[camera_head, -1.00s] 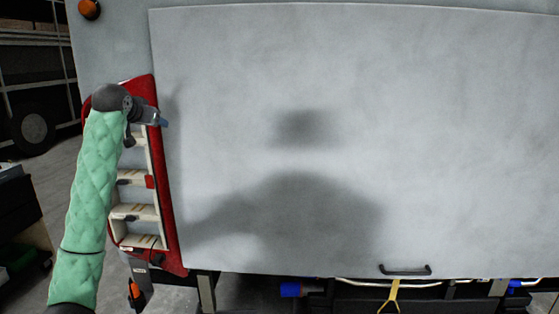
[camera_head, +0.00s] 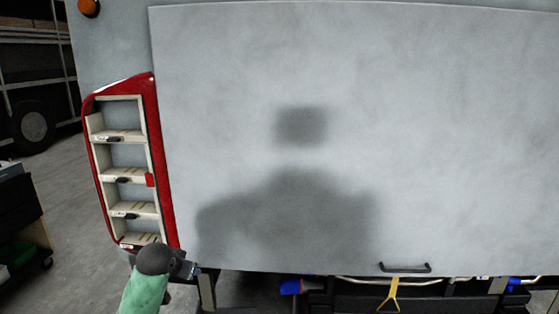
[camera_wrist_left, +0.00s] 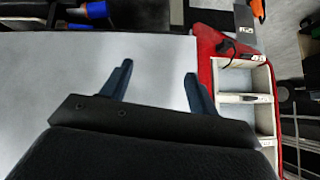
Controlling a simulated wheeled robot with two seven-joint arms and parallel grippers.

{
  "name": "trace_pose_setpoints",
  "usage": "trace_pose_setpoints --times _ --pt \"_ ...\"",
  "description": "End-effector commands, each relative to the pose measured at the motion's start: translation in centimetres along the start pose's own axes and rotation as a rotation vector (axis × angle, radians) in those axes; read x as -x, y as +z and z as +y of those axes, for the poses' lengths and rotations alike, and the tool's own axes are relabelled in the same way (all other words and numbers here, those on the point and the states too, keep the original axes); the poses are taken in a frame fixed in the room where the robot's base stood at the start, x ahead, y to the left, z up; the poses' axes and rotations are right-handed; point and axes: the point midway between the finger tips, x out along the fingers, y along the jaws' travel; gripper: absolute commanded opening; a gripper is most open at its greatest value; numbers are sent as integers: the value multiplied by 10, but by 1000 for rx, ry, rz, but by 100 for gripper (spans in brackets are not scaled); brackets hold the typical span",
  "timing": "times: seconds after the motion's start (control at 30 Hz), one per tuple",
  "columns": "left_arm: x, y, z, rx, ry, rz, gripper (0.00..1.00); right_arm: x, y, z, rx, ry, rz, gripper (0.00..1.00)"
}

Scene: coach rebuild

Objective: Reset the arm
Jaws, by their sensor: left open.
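My left arm, in a green padded sleeve (camera_head: 146,292), comes in at the bottom left of the head view. My left gripper (camera_head: 193,270) is low, by the bottom edge of the grey panel and just right of the red frame's lower end. In the left wrist view its two dark blue fingers (camera_wrist_left: 157,85) stand wide apart with nothing between them. My right gripper is not in view.
A red light frame (camera_head: 166,180) with several empty cream compartments (camera_head: 123,158) stands left of the large grey panel (camera_head: 440,130). The panel has a black handle (camera_head: 405,269). A yellow strap (camera_head: 389,298) hangs below. Dark shelving (camera_head: 22,215) stands at the far left, beyond open floor.

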Motion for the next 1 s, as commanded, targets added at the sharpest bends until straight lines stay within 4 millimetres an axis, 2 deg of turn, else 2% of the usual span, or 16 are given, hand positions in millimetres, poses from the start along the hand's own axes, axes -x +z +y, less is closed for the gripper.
trace_pose_setpoints --times 0.03,0.1,0.27,0.47,0.8,1.0 --pt "-2 23 10 0 7 -21 60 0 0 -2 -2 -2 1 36" --pt "-4 50 22 1 13 -45 60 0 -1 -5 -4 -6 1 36" --pt "-2 111 49 4 26 -100 60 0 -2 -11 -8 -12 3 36" --pt "11 184 80 12 41 -168 60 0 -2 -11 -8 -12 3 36" --pt "52 299 126 33 63 -285 60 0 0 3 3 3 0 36" --pt "84 354 147 48 70 -347 60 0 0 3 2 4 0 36"
